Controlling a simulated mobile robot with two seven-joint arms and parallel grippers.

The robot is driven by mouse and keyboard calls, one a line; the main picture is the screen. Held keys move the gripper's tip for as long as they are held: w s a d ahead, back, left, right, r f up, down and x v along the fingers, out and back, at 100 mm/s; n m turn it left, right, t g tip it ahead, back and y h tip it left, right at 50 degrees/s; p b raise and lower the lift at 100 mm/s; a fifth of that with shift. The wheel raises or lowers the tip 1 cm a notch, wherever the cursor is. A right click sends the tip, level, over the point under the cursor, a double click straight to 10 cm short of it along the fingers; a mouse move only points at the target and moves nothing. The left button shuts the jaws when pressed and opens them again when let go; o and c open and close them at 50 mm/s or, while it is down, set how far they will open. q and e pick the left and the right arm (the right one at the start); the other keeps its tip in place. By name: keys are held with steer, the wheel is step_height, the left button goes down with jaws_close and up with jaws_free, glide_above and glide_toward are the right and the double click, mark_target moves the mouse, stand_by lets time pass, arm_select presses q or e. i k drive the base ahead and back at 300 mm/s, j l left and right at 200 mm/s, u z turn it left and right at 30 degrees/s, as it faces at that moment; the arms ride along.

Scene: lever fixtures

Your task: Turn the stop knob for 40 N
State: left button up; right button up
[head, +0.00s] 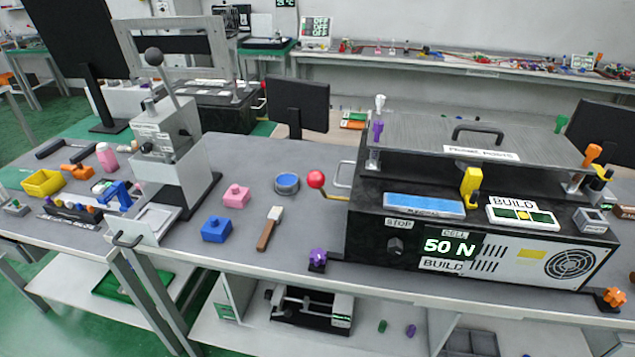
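The stop knob (396,246) is a small dark knob on the black front face of the large machine (368,232) at the right. A white STOP label (398,223) sits just above it. To its right a lit display (450,247) reads 50 N, with a CELL label above it and a BUILD label below. The knob's exact pointer direction is too small to tell. Neither of my grippers shows in the head view, and nothing touches the knob.
A red ball-ended lever (316,180) sticks out at the machine's left. A purple knob (318,257) stands at the bench's front edge, left of the stop knob. A hammer (269,229), blue block (216,229) and pink block (236,196) lie further left. Space before the machine's front is clear.

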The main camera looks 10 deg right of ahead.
mark_target(395, 247)
steer(key=k+j+z, duration=0.1)
steer(key=z, duration=1.15)
